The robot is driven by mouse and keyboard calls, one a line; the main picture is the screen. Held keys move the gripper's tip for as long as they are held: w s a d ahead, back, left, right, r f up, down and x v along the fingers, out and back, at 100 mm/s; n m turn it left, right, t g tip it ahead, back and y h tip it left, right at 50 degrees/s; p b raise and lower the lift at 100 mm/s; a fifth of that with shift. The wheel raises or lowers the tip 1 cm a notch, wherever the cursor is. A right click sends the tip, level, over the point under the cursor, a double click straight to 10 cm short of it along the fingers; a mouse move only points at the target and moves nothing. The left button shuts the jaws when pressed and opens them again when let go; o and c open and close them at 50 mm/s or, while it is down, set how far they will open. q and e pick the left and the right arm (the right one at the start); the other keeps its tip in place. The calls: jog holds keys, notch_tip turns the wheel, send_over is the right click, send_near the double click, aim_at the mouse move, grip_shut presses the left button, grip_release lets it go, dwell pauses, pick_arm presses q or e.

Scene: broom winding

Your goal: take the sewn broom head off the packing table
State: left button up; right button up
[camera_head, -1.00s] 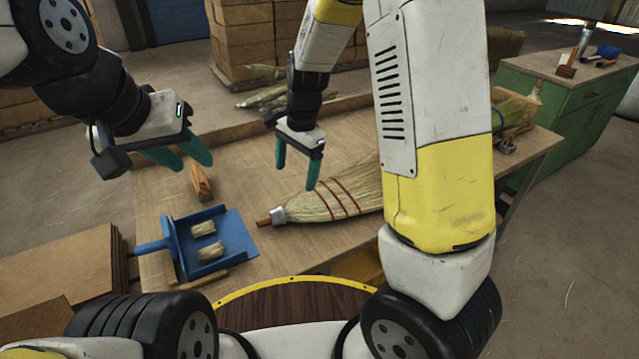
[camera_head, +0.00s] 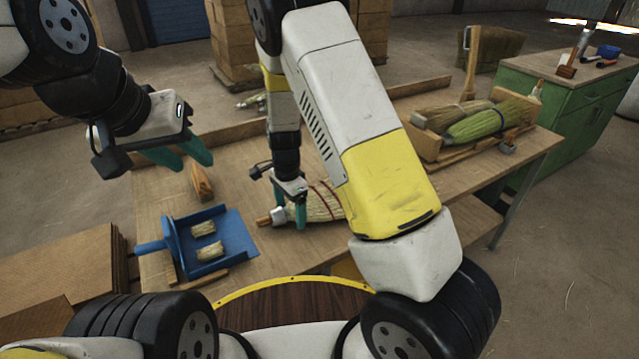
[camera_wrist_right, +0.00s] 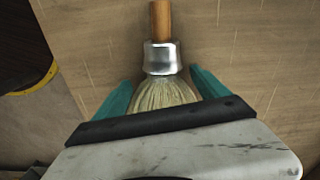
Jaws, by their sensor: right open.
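The sewn broom head (camera_head: 322,204) lies on the packing table (camera_head: 163,203), with a short wooden handle stub and a silver collar at its left end. Red stitching crosses its straw, and my right arm hides its wide end. My right gripper (camera_head: 289,222) is low over the collar end. In the right wrist view its green fingers (camera_wrist_right: 157,90) are open, one on each side of the straw (camera_wrist_right: 163,95) just below the collar (camera_wrist_right: 161,57). I cannot tell whether they touch it. My left gripper (camera_head: 190,160) hangs above the table's left part, fingers apart, holding nothing visible.
A blue dustpan (camera_head: 216,243) with straw tufts lies left of the broom head, near a wooden block (camera_head: 202,184). A wooden crate (camera_head: 440,152) of broom heads stands at the table's right end. Cardboard sheets (camera_head: 62,262) lie at left. A green cabinet (camera_head: 575,120) stands at right.

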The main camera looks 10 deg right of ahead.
jog(key=shift+f, duration=0.1)
jog(key=c, duration=1.8)
grip_shut()
